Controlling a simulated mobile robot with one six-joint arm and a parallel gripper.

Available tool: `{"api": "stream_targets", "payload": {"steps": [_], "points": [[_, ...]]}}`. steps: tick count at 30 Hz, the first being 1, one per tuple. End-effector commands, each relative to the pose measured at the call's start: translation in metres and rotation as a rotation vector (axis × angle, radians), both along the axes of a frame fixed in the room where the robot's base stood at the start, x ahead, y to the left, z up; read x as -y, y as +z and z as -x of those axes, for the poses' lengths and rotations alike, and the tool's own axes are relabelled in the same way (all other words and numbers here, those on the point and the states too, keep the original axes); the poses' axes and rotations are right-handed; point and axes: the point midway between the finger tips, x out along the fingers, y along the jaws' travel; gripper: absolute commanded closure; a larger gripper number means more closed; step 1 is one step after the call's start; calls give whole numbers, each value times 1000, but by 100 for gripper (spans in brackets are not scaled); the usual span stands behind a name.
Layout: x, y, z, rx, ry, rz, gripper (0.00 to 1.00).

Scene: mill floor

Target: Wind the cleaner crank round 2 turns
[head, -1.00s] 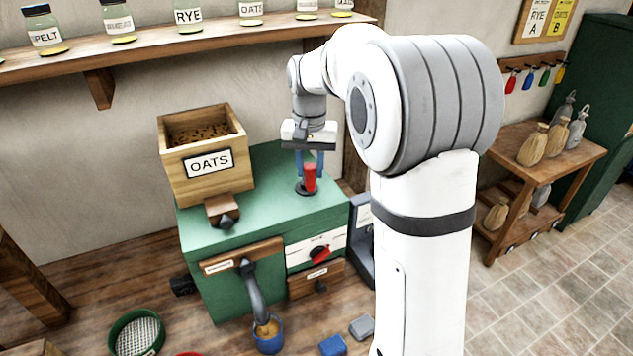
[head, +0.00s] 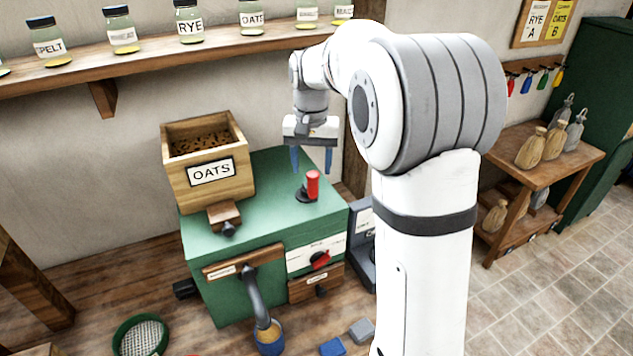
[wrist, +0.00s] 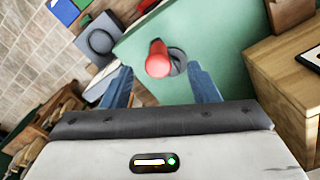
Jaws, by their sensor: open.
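The cleaner crank has an upright red handle (head: 313,185) on a dark round base, on the green top of the cleaner (head: 262,210). The red handle also shows in the wrist view (wrist: 158,60), beyond and between the fingers. My gripper (head: 312,170) has its two blue fingers spread and empty, above and behind the handle in the head view. The gripper (wrist: 163,88) does not touch the handle. The crank's arm is mostly hidden under the handle.
A wooden hopper labelled OATS (head: 210,172) stands on the cleaner, left of the crank. A shelf with labelled jars (head: 190,22) runs along the wall. A blue cup (head: 269,340) sits under the spout. A side table (head: 560,150) holds sacks at right.

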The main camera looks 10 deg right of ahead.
Motion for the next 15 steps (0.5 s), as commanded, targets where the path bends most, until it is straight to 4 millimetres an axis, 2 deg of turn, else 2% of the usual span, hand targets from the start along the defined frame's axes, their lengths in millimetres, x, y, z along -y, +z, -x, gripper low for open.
{"api": "stream_targets", "payload": {"steps": [1,3,15], "points": [[0,10,0,1,0,0,45],[0,17,0,0,0,0,45],[0,51,0,2,0,0,45]]}}
